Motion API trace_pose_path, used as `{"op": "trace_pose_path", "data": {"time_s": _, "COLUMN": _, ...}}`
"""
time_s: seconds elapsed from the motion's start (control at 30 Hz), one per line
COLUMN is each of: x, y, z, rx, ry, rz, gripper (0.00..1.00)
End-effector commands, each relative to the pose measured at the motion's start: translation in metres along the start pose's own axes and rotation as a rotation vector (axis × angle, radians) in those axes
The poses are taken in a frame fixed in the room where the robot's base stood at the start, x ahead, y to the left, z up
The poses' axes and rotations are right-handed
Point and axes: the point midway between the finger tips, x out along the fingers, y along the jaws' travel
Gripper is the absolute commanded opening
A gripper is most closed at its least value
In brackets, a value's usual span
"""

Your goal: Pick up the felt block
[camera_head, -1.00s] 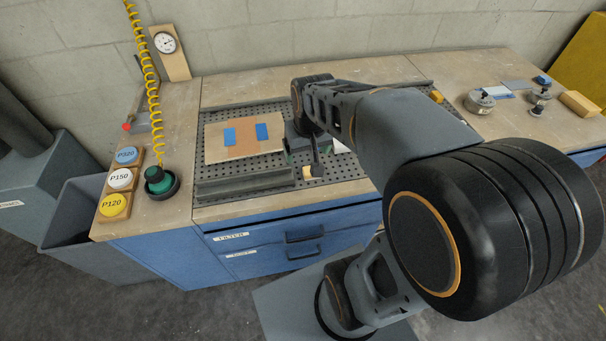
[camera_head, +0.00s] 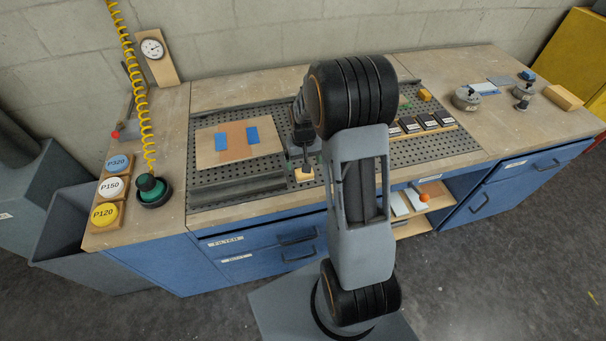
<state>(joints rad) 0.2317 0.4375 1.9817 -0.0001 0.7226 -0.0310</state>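A small cream block (camera_head: 304,175) sits at the front edge of the perforated bench top; it may be the felt block, but it is too small to tell its material. My gripper (camera_head: 305,158) points down right over or behind it. The gap between the fingers is too small to make out, and I cannot tell whether they touch the block. A larger tan block (camera_head: 563,97) lies far right on the bench, well away from my gripper.
A board with two blue tape pieces (camera_head: 208,159) lies left of my gripper. A grey rail (camera_head: 235,190) runs in front of it. Dark labelled blocks (camera_head: 428,122) stand right, partly behind my arm.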

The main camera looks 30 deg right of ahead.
Motion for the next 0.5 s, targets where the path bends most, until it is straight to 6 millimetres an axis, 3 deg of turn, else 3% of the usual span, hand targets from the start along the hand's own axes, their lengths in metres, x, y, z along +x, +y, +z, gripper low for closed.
{"op": "trace_pose_path", "data": {"time_s": 0.23, "x": 0.014, "y": 0.0, "z": 0.001, "rx": 0.0, "ry": -0.002, "rz": 0.0, "gripper": 0.94}}
{"op": "trace_pose_path", "data": {"time_s": 0.5, "x": 0.049, "y": 0.002, "z": 0.002, "rx": -0.001, "ry": -0.003, "rz": 0.0, "gripper": 0.94}}
